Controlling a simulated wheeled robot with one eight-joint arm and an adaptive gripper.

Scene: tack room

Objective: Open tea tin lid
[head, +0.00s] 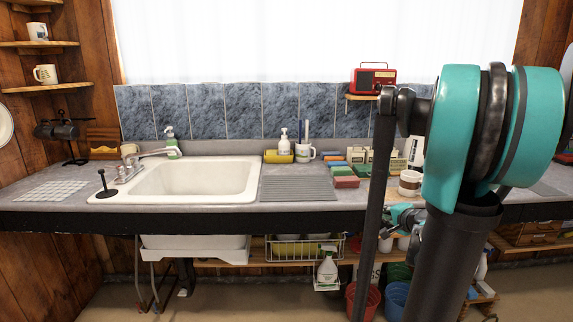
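I cannot pick out a tea tin with certainty. A small round white container with a brown band (410,184) stands upright on the counter, just left of my large teal arm joint. Whether it is the tea tin I cannot tell. Its top looks covered. A smaller teal and dark part of my arm shows at the counter's front edge, below that container and partly behind my dark arm link. My gripper's fingers cannot be made out there, and I see nothing held. My arm hides much of the counter's right part.
A white sink (190,182) is set in the grey counter (240,212). A red radio (375,79) sits on a small shelf. Buckets (362,300) stand below.

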